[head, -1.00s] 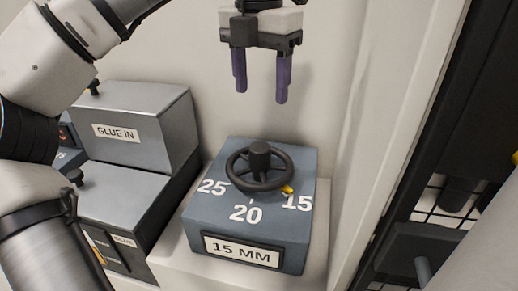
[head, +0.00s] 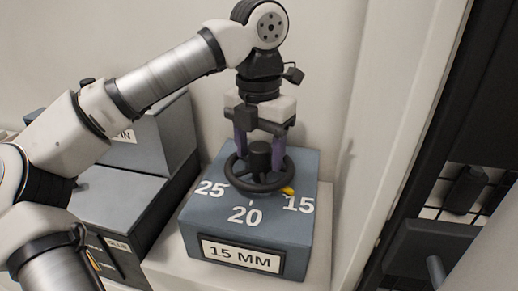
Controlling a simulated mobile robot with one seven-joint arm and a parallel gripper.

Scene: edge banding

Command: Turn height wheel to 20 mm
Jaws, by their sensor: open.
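The black height wheel (head: 258,184) sits on top of a blue-grey box (head: 220,212) marked 25, 20 and 15. Its yellow pointer (head: 288,191) is by the 15, and the front label (head: 241,254) reads 15 MM. My gripper (head: 259,150) points straight down over the wheel. Its purple fingers are open, one on each side of the wheel's central hub (head: 260,158). The fingertips reach down to about the wheel's far rim. I cannot tell whether they touch the hub or rim.
Grey boxes (head: 120,200) stand to the left, partly hidden behind my arm. A pale wall (head: 330,60) rises close behind and right of the wheel box. A dark frame with a grid (head: 445,200) is at the far right.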

